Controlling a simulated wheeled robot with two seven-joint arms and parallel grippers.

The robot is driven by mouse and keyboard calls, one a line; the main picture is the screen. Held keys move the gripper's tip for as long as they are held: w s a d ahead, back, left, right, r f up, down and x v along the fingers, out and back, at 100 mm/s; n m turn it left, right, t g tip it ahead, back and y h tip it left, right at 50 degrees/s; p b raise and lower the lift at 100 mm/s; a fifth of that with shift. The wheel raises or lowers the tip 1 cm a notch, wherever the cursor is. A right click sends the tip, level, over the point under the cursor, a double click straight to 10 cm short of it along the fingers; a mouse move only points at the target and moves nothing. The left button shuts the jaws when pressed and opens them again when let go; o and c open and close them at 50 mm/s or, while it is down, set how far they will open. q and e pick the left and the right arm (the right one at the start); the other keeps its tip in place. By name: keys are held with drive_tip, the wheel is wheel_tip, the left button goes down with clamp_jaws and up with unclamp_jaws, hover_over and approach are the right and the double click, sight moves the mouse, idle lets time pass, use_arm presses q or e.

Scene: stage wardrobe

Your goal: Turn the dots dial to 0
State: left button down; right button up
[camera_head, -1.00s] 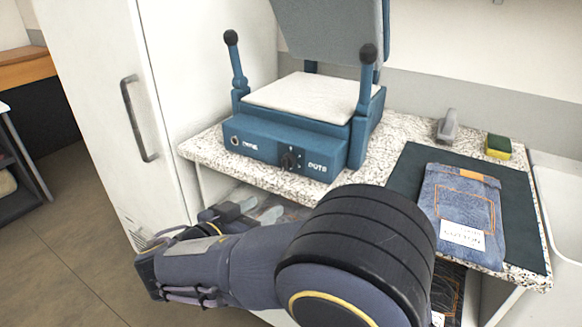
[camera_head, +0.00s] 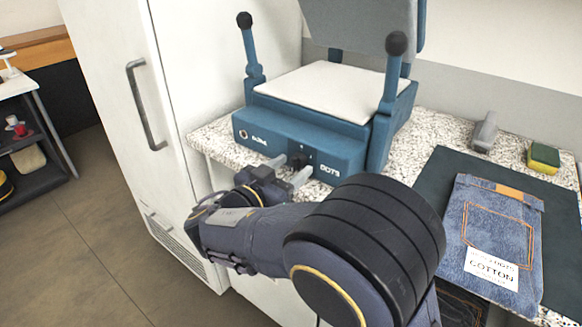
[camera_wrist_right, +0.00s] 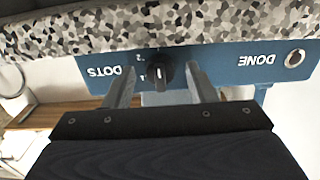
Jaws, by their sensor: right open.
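The blue heat press (camera_head: 300,140) stands on the speckled counter with its lid raised. Its black dots dial (camera_head: 299,160) is on the front panel beside the DOTS label (camera_head: 330,171). In the right wrist view, which shows the panel upside down, the dial (camera_wrist_right: 160,76) has a pale pointer line toward the picture's bottom; small numerals sit to its left, and I cannot tell which setting it marks. My right gripper (camera_head: 288,172) is open, its two grey fingers on either side of the dial, with no clear contact. My left gripper is not in view.
The DONE button (camera_head: 243,134) is at the panel's left end. Folded jeans (camera_head: 490,235) lie on a dark mat (camera_head: 442,165) at right, near a sponge (camera_head: 543,158) and a grey tool (camera_head: 485,132). A white cabinet (camera_head: 185,80) stands left of the press.

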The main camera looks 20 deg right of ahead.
drive_tip(key=shift+w+d, duration=0.15)
drive_tip(key=shift+d, duration=0.1)
drive_tip(key=shift+c, duration=0.2)
drive_tip(key=c, duration=0.9)
